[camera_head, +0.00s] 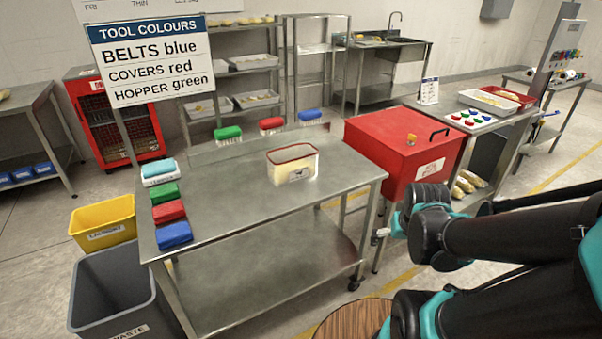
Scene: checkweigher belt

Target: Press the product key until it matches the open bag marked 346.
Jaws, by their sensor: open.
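No product key can be told for sure. A tall grey post (558,52) at the right carries small coloured parts, too small to read. A white plate (471,118) with red, green and blue round pieces lies on the steel bench behind the red cover. Several yellowish bags (470,182) lie low behind the red cover (400,150). No number 346 can be read on them, and I cannot tell if any is open. My black and teal arm crosses the lower right, folded. My gripper does not show clearly in the picture.
A yellow bin (103,224) and a grey waste bin (112,292) stand left. A round wooden top (350,318) is near my base. Floor shows at the right.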

